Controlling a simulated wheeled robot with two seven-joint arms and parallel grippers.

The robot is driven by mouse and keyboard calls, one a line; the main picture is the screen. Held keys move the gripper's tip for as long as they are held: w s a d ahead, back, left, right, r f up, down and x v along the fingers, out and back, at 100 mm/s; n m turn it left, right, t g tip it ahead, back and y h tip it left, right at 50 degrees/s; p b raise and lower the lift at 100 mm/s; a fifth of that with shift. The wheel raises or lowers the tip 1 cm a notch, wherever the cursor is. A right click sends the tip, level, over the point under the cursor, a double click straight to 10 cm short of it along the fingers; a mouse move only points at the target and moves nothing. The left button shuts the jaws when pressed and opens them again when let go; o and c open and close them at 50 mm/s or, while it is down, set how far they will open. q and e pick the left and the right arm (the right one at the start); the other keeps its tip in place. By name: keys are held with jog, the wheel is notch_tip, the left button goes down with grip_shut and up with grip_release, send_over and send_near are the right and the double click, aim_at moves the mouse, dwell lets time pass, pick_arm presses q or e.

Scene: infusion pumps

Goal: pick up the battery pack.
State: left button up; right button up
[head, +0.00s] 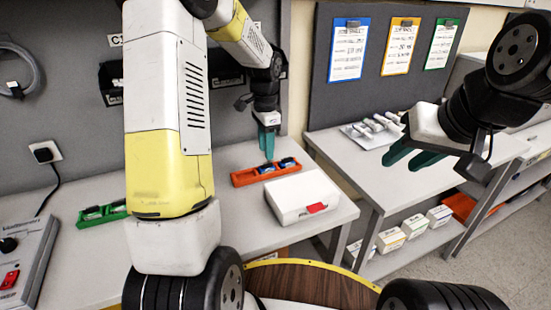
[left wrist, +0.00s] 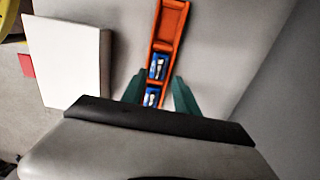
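Two small blue and dark battery packs sit in the orange tray, one (head: 267,169) beside the other (head: 287,163). In the left wrist view they show as an upper pack (left wrist: 158,66) and a lower pack (left wrist: 151,97). The orange tray (head: 242,179) lies on the left bench; its far part (left wrist: 172,18) looks empty in the left wrist view. My left gripper (head: 267,147) points down above the tray, apart from the packs. Its green fingers (left wrist: 159,76) are spread with the packs showing between them. My right gripper (head: 411,160) is open and empty at the right.
A white box (head: 300,195) with a red tab stands close in front of the orange tray. A green tray (head: 92,216) with dark packs is at the left, partly behind my arm. A grey device (head: 22,255) stands at the left edge. Another bench (head: 355,155) is at the right.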

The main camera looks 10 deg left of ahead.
aim_at(266, 163)
pick_arm(q)
notch_tip(266, 163, down, 5)
jog(key=shift+s+r, duration=0.15)
jog(key=shift+r, duration=0.05)
jog(key=shift+c, duration=0.3)
grip_shut()
